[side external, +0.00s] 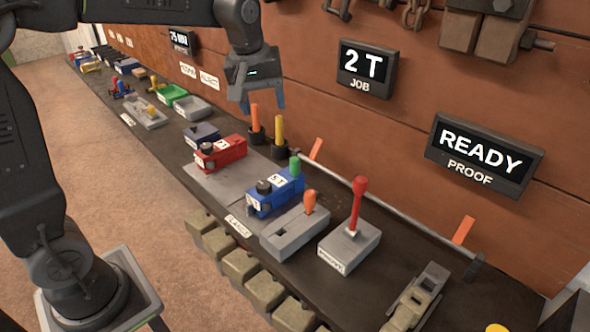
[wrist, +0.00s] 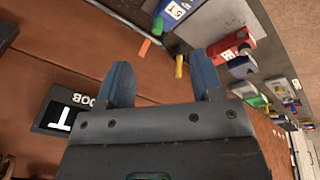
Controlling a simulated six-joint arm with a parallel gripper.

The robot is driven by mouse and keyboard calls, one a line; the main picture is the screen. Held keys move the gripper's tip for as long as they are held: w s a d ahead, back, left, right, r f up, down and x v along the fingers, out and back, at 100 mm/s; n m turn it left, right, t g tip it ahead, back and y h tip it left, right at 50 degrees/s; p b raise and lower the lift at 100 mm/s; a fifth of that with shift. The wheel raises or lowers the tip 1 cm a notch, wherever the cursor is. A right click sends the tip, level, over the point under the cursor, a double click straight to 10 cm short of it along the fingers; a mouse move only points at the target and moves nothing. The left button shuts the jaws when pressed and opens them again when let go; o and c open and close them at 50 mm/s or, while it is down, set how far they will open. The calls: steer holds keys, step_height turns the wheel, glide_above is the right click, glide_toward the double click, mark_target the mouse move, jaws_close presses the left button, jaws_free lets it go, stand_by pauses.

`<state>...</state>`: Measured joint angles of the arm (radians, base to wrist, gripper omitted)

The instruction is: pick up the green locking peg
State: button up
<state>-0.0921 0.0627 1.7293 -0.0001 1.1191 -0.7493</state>
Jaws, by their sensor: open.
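The green locking peg (side external: 295,165) stands upright at the back end of the blue block (side external: 275,193) marked 5 T. In the wrist view the green peg (wrist: 158,25) shows near the top, beside the blue block (wrist: 178,10) and beyond the fingertips. My gripper (side external: 260,99) is open and empty. It hangs above and behind the bench, higher than the peg and to its left in the side view. Its two blue fingers (wrist: 160,65) are spread apart in the wrist view.
An orange peg (side external: 255,118) and a yellow peg (side external: 278,130) stand in dark holders below my gripper. A red block (side external: 220,152), an orange-knobbed grey box (side external: 295,233) and a red-handled lever (side external: 358,195) flank the blue block. The wall carries a READY sign (side external: 482,152).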

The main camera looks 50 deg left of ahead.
steer(key=w+a+f+n+g, duration=0.1)
steer(key=w+a+f+n, duration=0.2)
steer(key=w+f+n, duration=0.5)
steer(key=g, duration=0.2)
glide_toward(295, 159)
steer(key=shift+n, duration=0.3)
step_height(295, 159, down, 7)
steer(key=shift+w+a+f, duration=0.1)
steer(key=shift+w, duration=0.1)
steer(key=shift+s+f, duration=0.15)
steer(key=shift+f, duration=1.15)
steer(key=shift+s+f, duration=0.15)
steer(key=shift+f, duration=1.2)
steer(key=shift+c, duration=0.2)
steer(key=c, duration=1)
steer(key=shift+r, duration=0.15)
